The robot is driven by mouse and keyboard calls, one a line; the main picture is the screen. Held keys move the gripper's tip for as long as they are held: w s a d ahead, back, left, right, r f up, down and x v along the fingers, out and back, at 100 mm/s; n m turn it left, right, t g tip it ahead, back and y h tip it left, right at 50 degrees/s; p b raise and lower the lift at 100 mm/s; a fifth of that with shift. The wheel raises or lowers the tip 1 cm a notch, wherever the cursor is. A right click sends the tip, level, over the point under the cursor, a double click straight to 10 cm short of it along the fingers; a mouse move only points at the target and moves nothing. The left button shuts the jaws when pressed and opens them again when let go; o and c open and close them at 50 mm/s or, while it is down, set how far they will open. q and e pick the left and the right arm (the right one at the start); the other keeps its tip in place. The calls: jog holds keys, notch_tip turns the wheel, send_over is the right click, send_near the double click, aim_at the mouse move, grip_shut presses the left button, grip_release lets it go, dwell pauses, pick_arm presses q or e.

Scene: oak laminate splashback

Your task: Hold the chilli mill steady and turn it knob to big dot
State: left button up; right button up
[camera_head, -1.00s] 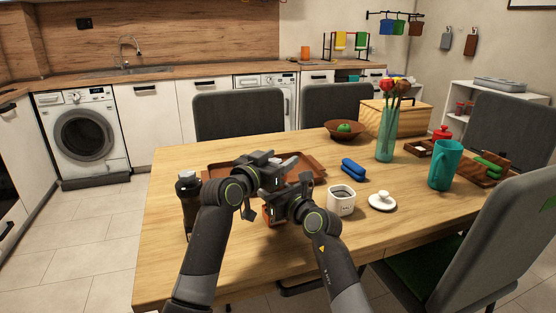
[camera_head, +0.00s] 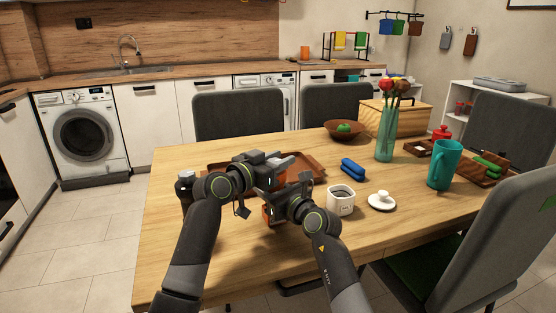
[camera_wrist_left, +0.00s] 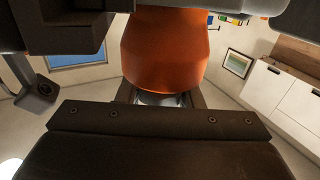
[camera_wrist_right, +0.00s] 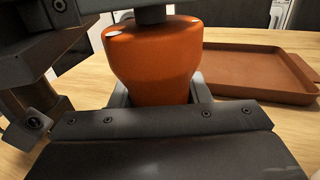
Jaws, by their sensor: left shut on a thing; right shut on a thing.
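The chilli mill is orange. In the head view a small part of its body (camera_head: 268,214) shows below my grippers; the rest is hidden. In the right wrist view the rounded orange body (camera_wrist_right: 152,65) shows light dots on its upper edge and a dark part above it. My right gripper (camera_wrist_right: 158,92) is shut on the body. My left gripper (camera_head: 270,172) is above the right one, shut on the upper part of the mill. The left wrist view shows an orange part (camera_wrist_left: 165,50) between its jaws. I cannot tell which dot the knob points to.
A brown tray (camera_head: 313,166) lies behind the grippers. To the right are a white pot (camera_head: 340,201), its lid (camera_head: 381,201), a blue object (camera_head: 352,168), a teal pitcher (camera_head: 445,165) and a vase (camera_head: 385,140). A dark bottle (camera_head: 184,189) stands close beside my left arm.

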pick_arm(q)
jog(key=shift+m+g+h, duration=0.5)
jog(key=shift+g, duration=0.1)
jog(key=o, duration=1)
jog(key=shift+s+a, duration=0.1)
jog(key=shift+v, duration=3.65)
